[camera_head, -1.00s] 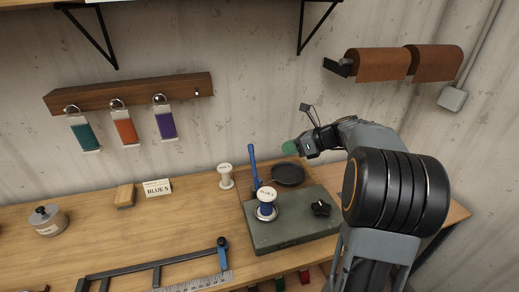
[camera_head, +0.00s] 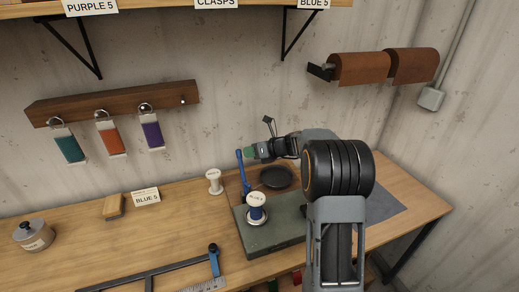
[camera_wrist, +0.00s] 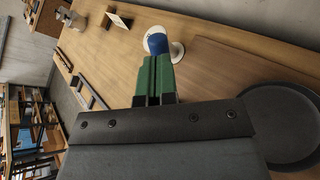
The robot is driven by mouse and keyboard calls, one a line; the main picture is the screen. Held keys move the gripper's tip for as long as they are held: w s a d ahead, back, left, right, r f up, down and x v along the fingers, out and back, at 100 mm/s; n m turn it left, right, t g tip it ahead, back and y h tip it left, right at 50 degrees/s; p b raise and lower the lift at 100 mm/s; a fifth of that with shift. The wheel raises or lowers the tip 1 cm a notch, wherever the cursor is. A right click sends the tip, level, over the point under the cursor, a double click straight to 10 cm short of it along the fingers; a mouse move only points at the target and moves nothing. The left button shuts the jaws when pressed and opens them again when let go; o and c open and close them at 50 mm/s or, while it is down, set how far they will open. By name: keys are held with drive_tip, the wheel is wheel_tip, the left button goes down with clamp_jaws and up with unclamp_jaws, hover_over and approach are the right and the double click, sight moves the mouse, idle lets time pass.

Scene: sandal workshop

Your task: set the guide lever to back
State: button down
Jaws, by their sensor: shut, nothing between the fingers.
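The guide lever appears to be the upright blue lever (camera_head: 242,172) at the back left of the green-grey fixture (camera_head: 283,236). It leans slightly left at its top. My gripper (camera_head: 249,153), with green fingertips, is just right of the lever's top in the head view; I cannot tell whether they touch. In the wrist view my gripper's green fingers (camera_wrist: 157,60) are together and empty. Past their tips is a blue shape with white ends (camera_wrist: 158,44); I cannot tell whether the blue is lever or spool.
A labelled blue spool (camera_head: 256,208) stands on the fixture, and a white spool (camera_head: 214,182) stands left of the lever. A dark round dish (camera_head: 276,177) lies below my gripper. A BLUE 5 card (camera_head: 146,197) and a tan block (camera_head: 113,206) are further left.

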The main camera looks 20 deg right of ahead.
drive_tip(key=shift+w+a+f, duration=0.25)
drive_tip(key=shift+w+a, duration=0.1)
drive_tip(key=shift+a, duration=0.1)
drive_tip(key=shift+w+f+p, duration=0.35)
drive_tip(key=shift+w+f, duration=0.1)
drive_tip(key=shift+w, duration=0.4)
drive_tip(key=shift+s+r, duration=0.1)
drive_tip(key=shift+s, duration=0.1)
